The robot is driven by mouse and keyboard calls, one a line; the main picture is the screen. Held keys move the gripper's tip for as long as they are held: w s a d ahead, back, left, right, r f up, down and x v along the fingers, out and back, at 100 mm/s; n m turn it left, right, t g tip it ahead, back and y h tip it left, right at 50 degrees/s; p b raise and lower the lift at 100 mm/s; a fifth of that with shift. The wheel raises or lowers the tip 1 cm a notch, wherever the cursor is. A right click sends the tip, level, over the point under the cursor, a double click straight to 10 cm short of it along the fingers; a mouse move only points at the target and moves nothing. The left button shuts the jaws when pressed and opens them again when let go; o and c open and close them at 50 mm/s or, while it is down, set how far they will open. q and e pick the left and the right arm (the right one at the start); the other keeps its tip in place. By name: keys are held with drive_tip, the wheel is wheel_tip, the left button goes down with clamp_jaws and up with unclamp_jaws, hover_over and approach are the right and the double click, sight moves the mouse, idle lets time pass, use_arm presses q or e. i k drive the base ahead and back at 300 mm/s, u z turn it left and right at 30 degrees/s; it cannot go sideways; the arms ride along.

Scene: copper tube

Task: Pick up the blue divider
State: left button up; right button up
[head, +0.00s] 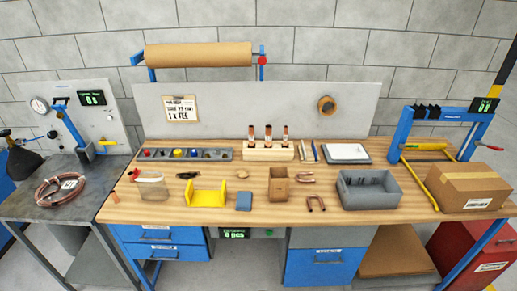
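A small blue flat piece (244,201) lies on the front middle of the wooden workbench (222,219). It is the only loose blue piece I make out on the bench top and looks like the divider, but it is too small to be sure. It lies just right of a yellow cradle-shaped holder (206,196) and left of an open brown cardboard box (278,186), apart from both. Neither of my grippers shows in the head view.
A grey bin (370,201) with dark slots and a closed carton (467,190) stand to the right. Bent copper tubes (316,204) lie right of the open box. A parts tray (222,154) and a wooden stand (282,154) are behind. A copper coil (50,192) is far left.

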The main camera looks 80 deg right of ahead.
sight(312, 146)
drive_tip(key=u, duration=0.15)
drive_tip(key=k, duration=1.8)
drive_tip(key=z, duration=1.9)
